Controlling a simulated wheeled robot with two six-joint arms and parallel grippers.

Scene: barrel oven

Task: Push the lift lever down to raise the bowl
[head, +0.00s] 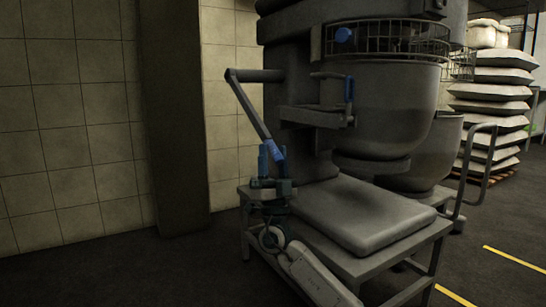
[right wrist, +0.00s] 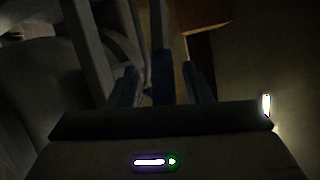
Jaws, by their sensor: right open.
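The lift lever (head: 249,108) is a grey bar on the left side of the large grey mixer. It slopes down to the right from its upper pivot to a blue grip (head: 278,152). The bowl (head: 400,105) sits high, close under the wire guard. My right gripper (head: 270,155) is open at the lever's low end. In the right wrist view, the blue grip (right wrist: 162,78) lies between its two spread fingers, with gaps visible on both sides. Whether a finger touches it is hard to tell. My left gripper is not in view.
A low metal table (head: 330,255) with a grey padded slab (head: 360,215) stands in front of the mixer. A second bowl (head: 430,160) is behind it at the right. Stacked sacks (head: 495,95) stand at far right. A dark pillar (head: 175,120) and open floor (head: 100,265) are at left.

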